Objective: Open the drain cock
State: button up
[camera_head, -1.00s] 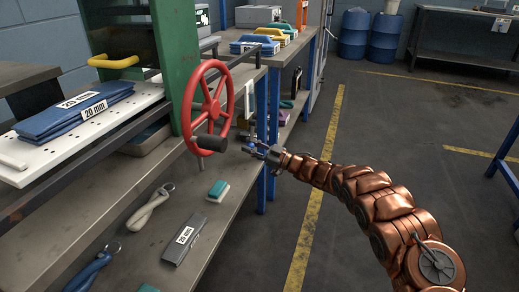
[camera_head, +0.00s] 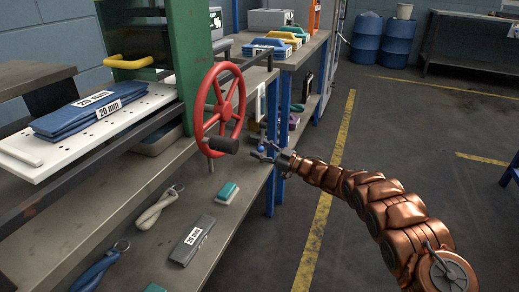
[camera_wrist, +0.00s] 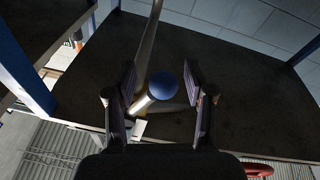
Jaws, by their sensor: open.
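A blue ball knob (camera_wrist: 165,85) on a short pale metal stem shows in the wrist view; it looks like the handle of the drain cock. My gripper (camera_wrist: 160,82) is open, with one finger on each side of the knob and a gap on both sides. Neither finger appears to touch it. In the head view my gripper (camera_head: 266,152) is at the right end of the bench, just right of the red handwheel's dark grip. The knob is small there and partly hidden by the fingers. The cock's body cannot be made out.
The red handwheel (camera_head: 220,108) stands close left of my gripper. A blue bench leg (camera_head: 281,170) is just behind it. Tools and a teal-topped block (camera_head: 227,193) lie on the lower shelf.

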jog(key=v, duration=1.2)
jog(key=shift+w+r, duration=0.1)
jog(key=shift+r, duration=0.05)
